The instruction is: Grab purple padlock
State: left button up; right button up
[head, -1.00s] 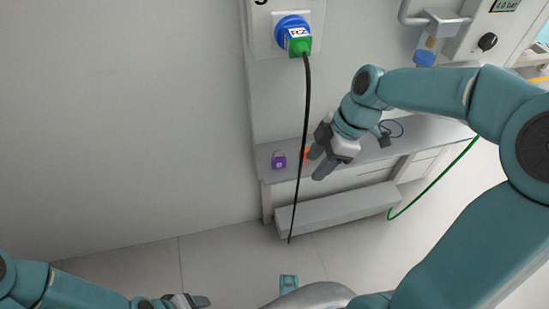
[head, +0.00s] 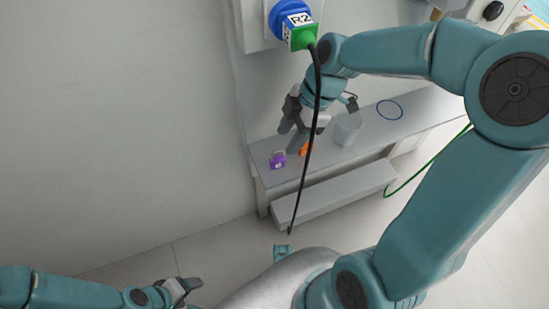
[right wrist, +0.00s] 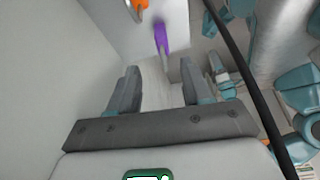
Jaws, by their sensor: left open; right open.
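The purple padlock (head: 278,161) sits on the grey shelf (head: 400,118), near its left end. In the right wrist view the purple padlock (right wrist: 160,38) shows ahead of the gripper, beyond the gap between the fingers. My right gripper (head: 290,136) is open and empty, above the shelf and close to the padlock, not touching it. Its two fingers also show in the right wrist view (right wrist: 157,80). My left gripper (head: 188,290) is low at the bottom left of the head view, far from the padlock; it is open.
An orange padlock (head: 306,148) sits right of the purple one, partly hidden by the hanging black cable (head: 312,125). A clear cup (head: 346,129) and a blue ring (head: 389,110) are further right on the shelf. A blue and green plug (head: 293,22) is on the wall above.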

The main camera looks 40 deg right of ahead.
aim_at(277, 159)
jog(key=x, duration=0.3)
jog(key=shift+s+a+f+b, duration=0.1)
jog(key=shift+s+f+b, duration=0.1)
jog(key=shift+b, duration=0.15)
jog(key=b+x, duration=0.1)
jog(key=x, duration=0.4)
jog(key=shift+s+b, duration=0.1)
jog(key=shift+b, duration=0.25)
grip_shut()
